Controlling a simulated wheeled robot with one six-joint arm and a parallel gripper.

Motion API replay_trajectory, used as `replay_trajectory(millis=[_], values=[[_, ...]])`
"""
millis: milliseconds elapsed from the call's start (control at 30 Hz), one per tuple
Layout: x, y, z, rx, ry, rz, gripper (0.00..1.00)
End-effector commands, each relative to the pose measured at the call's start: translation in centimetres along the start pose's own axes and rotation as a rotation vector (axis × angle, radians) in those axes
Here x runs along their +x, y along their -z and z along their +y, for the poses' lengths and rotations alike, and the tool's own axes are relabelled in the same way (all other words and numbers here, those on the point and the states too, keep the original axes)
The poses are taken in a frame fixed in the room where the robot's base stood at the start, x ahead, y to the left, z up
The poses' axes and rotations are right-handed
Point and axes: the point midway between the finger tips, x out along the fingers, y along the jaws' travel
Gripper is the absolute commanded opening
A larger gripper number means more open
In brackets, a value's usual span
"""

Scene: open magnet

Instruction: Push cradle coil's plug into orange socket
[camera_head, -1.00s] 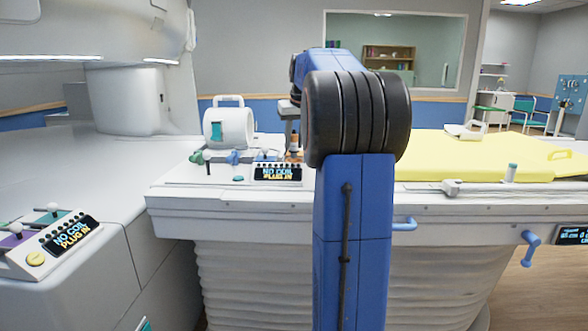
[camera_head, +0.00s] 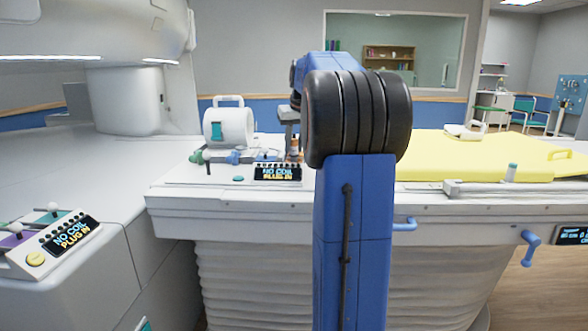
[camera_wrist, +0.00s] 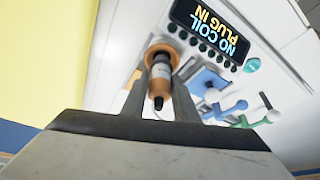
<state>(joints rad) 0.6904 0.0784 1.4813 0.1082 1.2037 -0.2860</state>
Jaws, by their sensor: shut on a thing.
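My gripper (camera_wrist: 160,84) is shut on the orange-brown plug (camera_wrist: 160,71), which has a grey band. Its two fingers flank the plug in the wrist view. The plug's far end meets the orange ring of the socket (camera_wrist: 172,49); how deep it sits I cannot tell. A thin cable shows at the plug's near end. In the head view, my gripper (camera_head: 289,122) is beside the plug (camera_head: 295,146) above the table panel, partly behind my arm. A white cylindrical coil (camera_head: 229,127) with a handle and teal patch stands behind the panel; its cable link to the plug is not clear.
A dark display (camera_wrist: 209,29) beside the socket reads "NO COIL PLUG IN". Blue (camera_wrist: 208,82) and green (camera_wrist: 258,113) fittings lie near it. The yellow mat (camera_head: 440,160) is on the right. A second panel (camera_head: 60,240) stands at the lower left.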

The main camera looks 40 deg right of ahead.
Motion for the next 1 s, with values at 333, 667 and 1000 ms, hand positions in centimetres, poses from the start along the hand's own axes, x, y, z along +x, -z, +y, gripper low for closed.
replay_trajectory(millis=[333, 667, 1000], values=[[0.5, -0.2, 0.0, 0.000, 0.000, 0.000, 0.03], [1.0, -0.4, 0.0, 0.000, 0.000, 0.000, 0.03], [1.5, -0.6, 0.0, 0.000, 0.000, 0.000, 0.03]])
